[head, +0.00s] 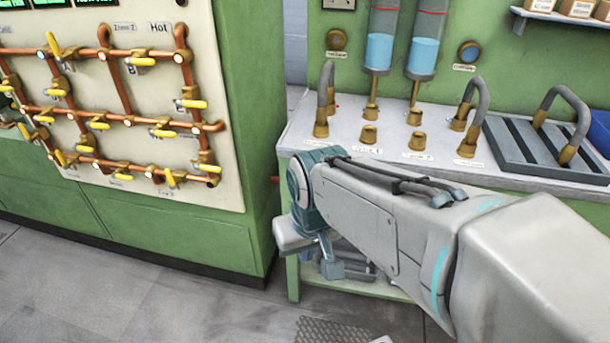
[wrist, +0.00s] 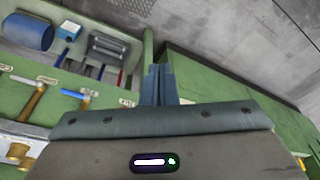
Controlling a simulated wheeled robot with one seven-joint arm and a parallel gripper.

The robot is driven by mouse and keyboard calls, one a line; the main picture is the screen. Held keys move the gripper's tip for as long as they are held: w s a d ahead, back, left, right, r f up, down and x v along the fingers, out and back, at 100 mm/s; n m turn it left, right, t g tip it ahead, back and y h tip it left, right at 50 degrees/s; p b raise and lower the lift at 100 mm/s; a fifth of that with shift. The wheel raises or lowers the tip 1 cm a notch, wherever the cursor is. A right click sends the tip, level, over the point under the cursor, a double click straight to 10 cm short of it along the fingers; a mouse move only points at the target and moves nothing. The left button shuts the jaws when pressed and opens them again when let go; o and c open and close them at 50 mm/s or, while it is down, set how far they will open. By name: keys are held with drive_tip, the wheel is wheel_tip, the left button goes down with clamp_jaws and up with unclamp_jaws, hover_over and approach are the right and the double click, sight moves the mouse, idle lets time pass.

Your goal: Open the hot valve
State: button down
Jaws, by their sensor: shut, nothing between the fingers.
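The panel (head: 120,170) of copper pipes with several yellow-handled valves is at the left in the head view. The "Hot" label (head: 158,27) is at its upper right, beside a copper pipe. Down that pipe is a valve with a yellow lever (head: 190,103) lying about level; I cannot tell for sure that it is the hot valve. My gripper (wrist: 162,84) shows in the wrist view with its two blue-grey fingers together and empty. In the head view my arm's end hangs low, right of the panel and well apart from the valves.
A white-topped green bench (head: 400,130) with hoses, brass fittings and two blue-liquid cylinders stands at the right. Grey floor (head: 120,285) in front of the panel is clear.

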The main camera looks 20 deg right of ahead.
drive_tip(key=w+f+m+y+b, duration=0.4)
drive_tip(key=f+m+y, duration=0.65)
drive_tip(key=m, duration=0.75)
drive_tip(key=w+d+f+m+t+h, duration=0.2)
drive_tip(key=w+d+f+m+t, duration=0.1)
drive_tip(key=d+m+t, duration=0.4)
drive_tip(key=w+d+f+m+t+h+b, duration=0.1)
drive_tip(key=w+d+f+m+t, duration=0.3)
drive_tip(key=d+m, duration=0.9)
drive_tip(key=f+m+t+h, duration=0.1)
drive_tip(key=m+t, duration=0.1)
drive_tip(key=t, duration=0.1)
drive_tip(key=shift+f+m+h, duration=0.3)
drive_tip(key=shift+m+h, duration=0.05)
drive_tip(key=shift+m, duration=0.05)
drive_tip(key=shift+w, duration=0.1)
drive_tip(key=d+r+x, duration=0.2)
drive_tip(key=x, duration=1)
drive_tip(key=shift+w+a, duration=0.2)
drive_tip(key=shift+w, duration=0.5)
